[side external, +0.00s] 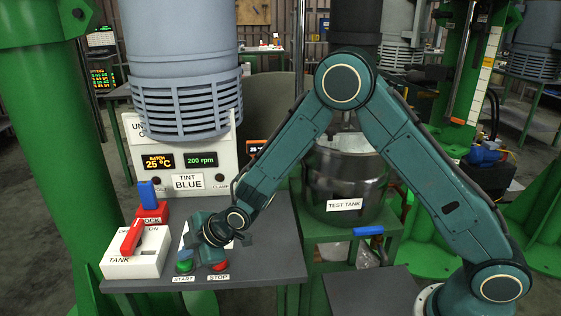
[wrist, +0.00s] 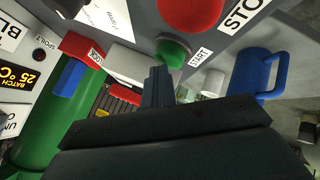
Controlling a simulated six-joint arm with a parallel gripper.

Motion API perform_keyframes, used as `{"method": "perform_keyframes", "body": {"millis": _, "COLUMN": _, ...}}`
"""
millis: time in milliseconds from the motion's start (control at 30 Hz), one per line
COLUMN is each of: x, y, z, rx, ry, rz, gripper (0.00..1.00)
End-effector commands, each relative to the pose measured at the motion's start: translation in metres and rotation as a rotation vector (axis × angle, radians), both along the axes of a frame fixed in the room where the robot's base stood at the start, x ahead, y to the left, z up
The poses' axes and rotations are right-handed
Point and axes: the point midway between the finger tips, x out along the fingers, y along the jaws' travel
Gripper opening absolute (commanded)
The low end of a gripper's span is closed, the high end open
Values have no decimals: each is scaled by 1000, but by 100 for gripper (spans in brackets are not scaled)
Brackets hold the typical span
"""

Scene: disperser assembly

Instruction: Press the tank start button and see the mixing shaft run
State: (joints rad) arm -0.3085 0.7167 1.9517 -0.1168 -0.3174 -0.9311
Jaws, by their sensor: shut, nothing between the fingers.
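The green start button (side external: 185,266) sits on the grey bench top at its front edge, beside a START label. It also shows in the wrist view (wrist: 172,53). My gripper (wrist: 158,72) is shut and empty, its fingertips close to the green button; whether they touch it I cannot tell. In the side view my gripper (side external: 187,250) is just above the button. The test tank (side external: 343,185) stands right of the bench, open at the top. The mixing shaft (side external: 346,122) shows only in part above it, behind my arm; whether it turns I cannot tell.
The red stop button (side external: 218,264) is close on the right. A white tank switch box (side external: 148,262) with a red lever and a red lock box (side external: 151,215) with a blue lever stand left. The panel (side external: 215,158) reads 25 °C and 200 rpm. A blue mug (wrist: 250,72) is nearby.

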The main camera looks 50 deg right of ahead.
Motion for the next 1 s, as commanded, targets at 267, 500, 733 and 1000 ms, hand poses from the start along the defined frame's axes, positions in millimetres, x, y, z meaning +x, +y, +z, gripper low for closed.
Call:
{"method": "perform_keyframes", "body": {"millis": 267, "x": -1, "y": 0, "z": 11, "rx": 0, "ry": 0, "rz": 0, "gripper": 0}}
{"method": "perform_keyframes", "body": {"millis": 500, "x": 0, "y": 0, "z": 13, "rx": 1, "ry": 0, "rz": 1, "gripper": 0}}
{"method": "perform_keyframes", "body": {"millis": 733, "x": 0, "y": 0, "z": 14, "rx": 1, "ry": -1, "rz": 0, "gripper": 0}}
{"method": "perform_keyframes", "body": {"millis": 1000, "x": 0, "y": 0, "z": 27, "rx": 1, "ry": -3, "rz": 0, "gripper": 0}}
